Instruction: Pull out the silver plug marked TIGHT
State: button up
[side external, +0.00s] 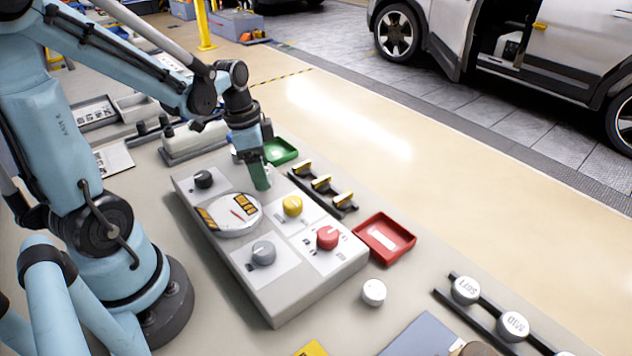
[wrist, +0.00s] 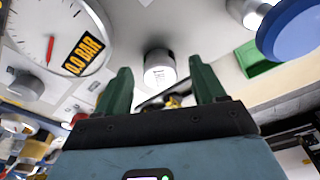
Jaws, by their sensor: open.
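My gripper (side external: 260,180) has green fingers and points down at the far edge of the grey panel box (side external: 300,300). In the wrist view my gripper (wrist: 160,72) is open, its two fingers apart. A silver round plug (wrist: 158,66) shows between the fingertips, with clear space on both sides. Its face is bright and I cannot read its marking. In the side view my gripper hides this spot. The panel carries a round gauge (side external: 236,214), also seen in the wrist view (wrist: 60,35) with a "0.0 BAR" label.
Black (side external: 203,179), yellow (side external: 292,206), red (side external: 327,237) and grey (side external: 263,253) knobs stand on the panel. A green tray (side external: 283,152) is behind, a red tray (side external: 385,239) to the right. A white cap (side external: 374,292) and lettered caps (side external: 466,290) stand at the front right.

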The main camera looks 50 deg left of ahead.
jog(key=shift+w+f, duration=0.1)
jog(key=shift+f, duration=0.4)
jog(key=shift+d, duration=0.1)
jog(key=shift+c, duration=0.2)
jog(key=c, duration=1)
jog(key=shift+r, duration=0.35)
jog(key=shift+r, duration=2.15)
